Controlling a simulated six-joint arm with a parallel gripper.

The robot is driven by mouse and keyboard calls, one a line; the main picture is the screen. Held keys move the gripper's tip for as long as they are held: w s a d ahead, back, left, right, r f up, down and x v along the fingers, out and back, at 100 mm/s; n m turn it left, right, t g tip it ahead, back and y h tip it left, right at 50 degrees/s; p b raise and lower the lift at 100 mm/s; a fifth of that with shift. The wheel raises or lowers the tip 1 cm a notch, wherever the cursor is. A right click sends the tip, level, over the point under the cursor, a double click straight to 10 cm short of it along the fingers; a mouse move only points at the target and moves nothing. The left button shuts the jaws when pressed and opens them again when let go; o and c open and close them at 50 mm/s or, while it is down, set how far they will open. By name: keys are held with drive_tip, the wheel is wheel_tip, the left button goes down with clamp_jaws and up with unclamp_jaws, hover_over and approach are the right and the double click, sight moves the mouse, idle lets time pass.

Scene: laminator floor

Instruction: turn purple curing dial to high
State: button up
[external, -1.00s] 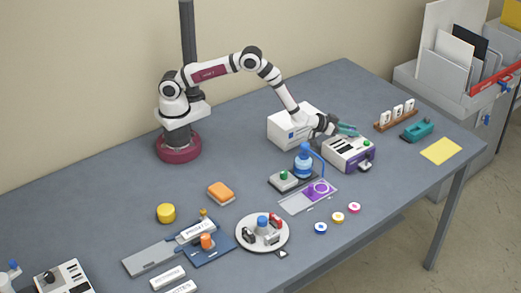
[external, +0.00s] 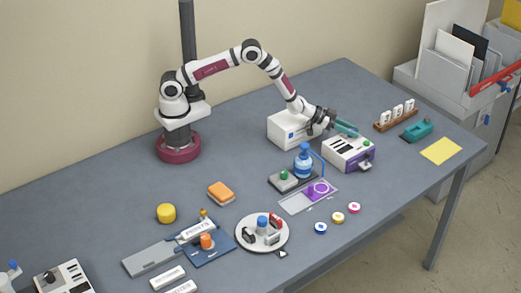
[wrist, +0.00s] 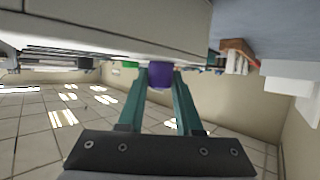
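The purple curing dial (wrist: 160,74) shows in the wrist view at the fingertips of my gripper (wrist: 161,80). The two teal fingers lie on either side of it, and it fills the gap between them, so the gripper looks shut on it. In the external view my gripper (external: 346,129) is at the back edge of the white and purple laminator (external: 348,152). The dial itself and its markings are hidden there, so its setting cannot be read. A large pale surface fills the upper left of the wrist view, close to the fingers.
A white box (external: 290,128) stands under my forearm. A rack of white cards (external: 395,114) and a teal tool (external: 417,131) are to the right. Bare table lies behind the card rack.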

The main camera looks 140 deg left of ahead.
sight(354, 129)
drive_tip(key=o, duration=0.4)
drive_tip(key=shift+r, duration=0.3)
wheel_tip(354, 129, up, 4)
drive_tip(key=shift+f, duration=0.25)
drive_tip(key=w+d+r, duration=0.4)
drive_tip(key=d+r, duration=0.3)
drive_tip(key=d, duration=0.3)
drive_tip(key=shift+w+d, duration=0.3)
drive_tip(key=shift+d, duration=0.05)
